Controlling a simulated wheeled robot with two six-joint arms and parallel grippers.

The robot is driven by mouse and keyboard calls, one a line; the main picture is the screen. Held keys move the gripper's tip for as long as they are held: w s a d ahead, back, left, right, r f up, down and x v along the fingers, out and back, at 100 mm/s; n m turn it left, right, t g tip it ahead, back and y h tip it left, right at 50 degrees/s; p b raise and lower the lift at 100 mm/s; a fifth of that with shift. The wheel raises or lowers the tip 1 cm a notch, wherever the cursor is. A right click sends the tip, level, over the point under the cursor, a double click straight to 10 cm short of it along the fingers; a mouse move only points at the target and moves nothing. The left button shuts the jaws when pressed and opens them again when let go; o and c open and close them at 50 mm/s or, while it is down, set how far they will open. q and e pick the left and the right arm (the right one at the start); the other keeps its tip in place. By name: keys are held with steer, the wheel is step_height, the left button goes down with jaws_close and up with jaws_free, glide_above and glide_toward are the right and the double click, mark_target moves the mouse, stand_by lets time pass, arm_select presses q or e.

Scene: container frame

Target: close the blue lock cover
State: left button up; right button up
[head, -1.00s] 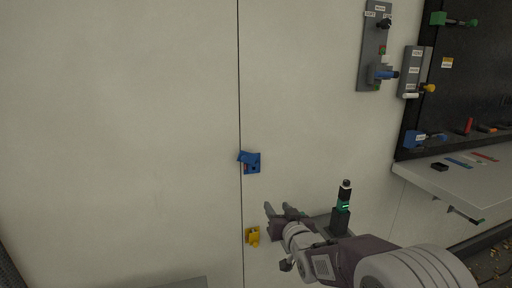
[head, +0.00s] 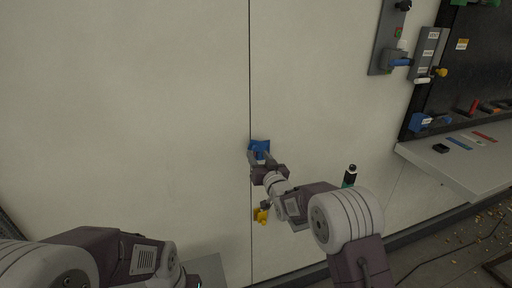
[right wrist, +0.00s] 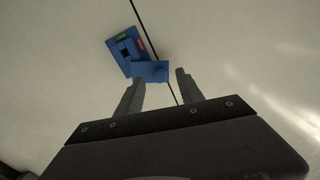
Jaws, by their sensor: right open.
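The blue lock (head: 262,145) is on the pale wall at the vertical seam. In the right wrist view its body (right wrist: 124,46) shows a dark square opening and small green and red marks. Its blue cover (right wrist: 150,71) is a flap with a rounded knob, standing off to one side of the opening, so the cover is open. My right gripper (head: 260,161) is at the lock and partly hides it. In the right wrist view my right gripper (right wrist: 158,92) is open, its fingertips on either side of the cover, with no clear contact. My left gripper is out of view.
A yellow lock (head: 261,216) is on the seam below, near my right forearm. A black device with a green band (head: 349,176) stands to the right. A grey shelf (head: 450,165) and panels with handles are further right. The wall left of the seam is clear.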

steer(key=shift+w+a+r, duration=0.15)
steer(key=shift+w+r, duration=0.05)
steer(key=shift+w, duration=0.5)
steer(key=shift+w+p, duration=0.45)
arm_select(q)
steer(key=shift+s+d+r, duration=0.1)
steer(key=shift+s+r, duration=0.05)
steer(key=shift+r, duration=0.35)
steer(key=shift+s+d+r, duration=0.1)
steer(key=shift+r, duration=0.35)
arm_select(e)
steer(key=shift+w+a+f, duration=0.1)
steer(key=shift+w+a, duration=0.05)
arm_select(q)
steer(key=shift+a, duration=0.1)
